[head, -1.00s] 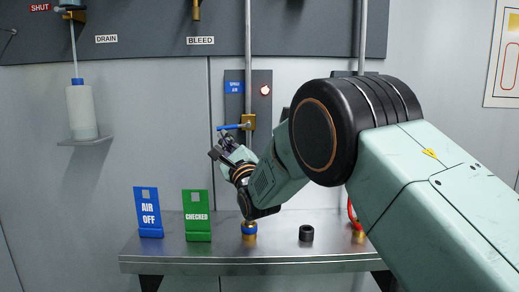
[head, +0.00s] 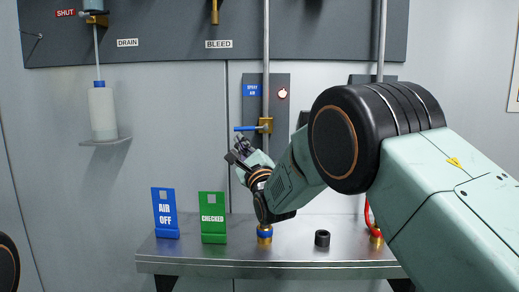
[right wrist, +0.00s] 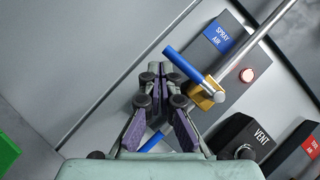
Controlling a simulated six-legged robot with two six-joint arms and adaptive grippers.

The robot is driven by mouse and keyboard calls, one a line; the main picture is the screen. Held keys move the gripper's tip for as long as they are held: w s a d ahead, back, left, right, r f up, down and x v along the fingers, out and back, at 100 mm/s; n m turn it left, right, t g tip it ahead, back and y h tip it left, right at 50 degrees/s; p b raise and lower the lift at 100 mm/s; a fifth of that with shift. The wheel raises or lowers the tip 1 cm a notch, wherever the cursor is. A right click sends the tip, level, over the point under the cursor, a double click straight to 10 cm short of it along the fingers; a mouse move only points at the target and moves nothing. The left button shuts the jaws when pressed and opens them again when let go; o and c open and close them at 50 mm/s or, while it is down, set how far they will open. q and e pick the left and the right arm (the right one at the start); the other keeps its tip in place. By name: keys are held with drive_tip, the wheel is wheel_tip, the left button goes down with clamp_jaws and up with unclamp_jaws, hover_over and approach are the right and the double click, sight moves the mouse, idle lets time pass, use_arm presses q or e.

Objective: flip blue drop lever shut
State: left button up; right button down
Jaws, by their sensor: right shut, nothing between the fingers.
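The blue drop lever (head: 246,128) sticks out level to the left from a brass valve (head: 265,125) on the vertical pipe under the SPRAY AIR label. In the right wrist view the blue lever (right wrist: 186,67) and its brass body (right wrist: 208,92) lie just beyond and to the right of the fingertips. My right gripper (head: 237,149) is shut and empty, just below the lever's free end in the head view. In the right wrist view its fingers (right wrist: 163,88) are together; I cannot tell whether they touch the lever. My left gripper is out of view.
A lit red lamp (head: 282,93) sits beside the SPRAY AIR label (head: 252,90). Below, the metal bench (head: 200,257) carries a blue AIR OFF sign (head: 165,212), a green CHECKED sign (head: 212,216) and a black ring (head: 322,239). A dark VENT block (right wrist: 245,142) is right of the gripper.

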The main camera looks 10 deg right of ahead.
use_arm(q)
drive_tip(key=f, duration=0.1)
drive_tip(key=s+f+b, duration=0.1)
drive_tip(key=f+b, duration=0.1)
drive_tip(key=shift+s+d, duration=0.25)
use_arm(e)
drive_tip(key=s+a+f, duration=0.2)
drive_tip(key=s+f, duration=0.6)
drive_tip(key=s, duration=0.1)
drive_tip(key=shift+f, duration=0.25)
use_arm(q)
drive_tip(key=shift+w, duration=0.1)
use_arm(e)
drive_tip(key=shift+w, duration=0.1)
